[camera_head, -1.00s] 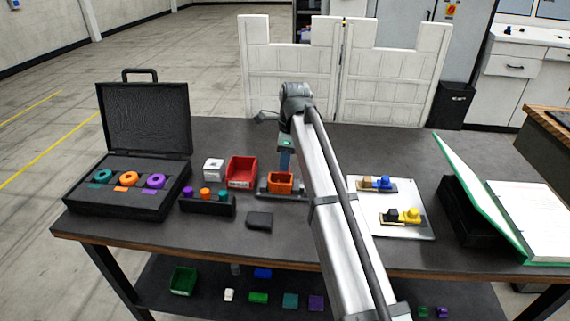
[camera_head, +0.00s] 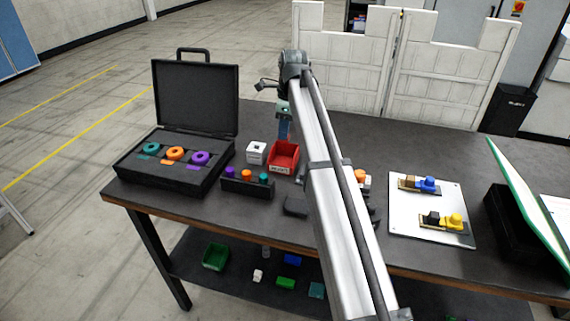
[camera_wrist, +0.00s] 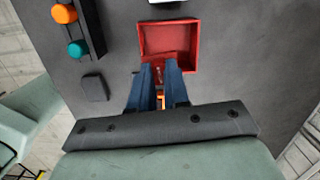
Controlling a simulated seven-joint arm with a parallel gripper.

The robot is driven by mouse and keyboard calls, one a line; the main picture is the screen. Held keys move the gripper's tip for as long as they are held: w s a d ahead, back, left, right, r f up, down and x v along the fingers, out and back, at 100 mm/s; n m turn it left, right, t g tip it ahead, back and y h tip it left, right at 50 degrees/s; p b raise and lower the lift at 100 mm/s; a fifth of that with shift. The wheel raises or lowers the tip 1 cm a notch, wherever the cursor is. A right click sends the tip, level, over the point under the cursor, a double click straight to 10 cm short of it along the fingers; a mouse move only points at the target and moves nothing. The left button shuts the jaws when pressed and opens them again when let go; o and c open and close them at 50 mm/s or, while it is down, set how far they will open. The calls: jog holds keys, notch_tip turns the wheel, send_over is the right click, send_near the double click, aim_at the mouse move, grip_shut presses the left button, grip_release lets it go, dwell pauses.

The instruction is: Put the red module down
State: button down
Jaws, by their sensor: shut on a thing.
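My gripper (camera_head: 284,128) hangs over the back edge of the red bin (camera_head: 283,157) in the head view, with its blue fingers pointing down. In the wrist view the fingertips (camera_wrist: 160,68) overlap the near side of the red bin (camera_wrist: 190,36). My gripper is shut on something. Only a small orange-red strip (camera_wrist: 161,101) shows between the fingers, and I take it for the red module. Most of it is hidden by the fingers. I cannot tell its height above the bin or whether it touches it.
A white box (camera_head: 256,152) stands left of the bin, with a black holder (camera_head: 247,188) of coloured pegs in front. An open black case (camera_head: 175,183) is at the left. A white plate (camera_head: 432,197) with small assemblies lies right of my arm. My arm hides the table's middle.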

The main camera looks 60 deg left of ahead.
jog(key=shift+w+a+r+m, duration=0.15)
jog(key=shift+a, duration=0.25)
jog(key=shift+w+a+r+m, duration=0.1)
jog(key=shift+w+a+m, duration=0.05)
jog(key=shift+a, duration=0.2)
jog(key=shift+d+f, duration=0.2)
jog(key=shift+f, duration=0.15)
send_near(282, 163)
jog(key=shift+m, duration=0.3)
jog(key=shift+s+a+f, duration=0.1)
jog(key=shift+f, duration=1.15)
jog(key=shift+s+f, duration=0.15)
jog(key=shift+f, duration=1.1)
jog(key=shift+f, duration=0.15)
jog(key=c, duration=1.1)
grip_release()
jog(key=r, duration=0.8)
jog(key=w+d+r, duration=0.1)
jog(key=r, duration=0.3)
jog(key=shift+r, duration=0.15)
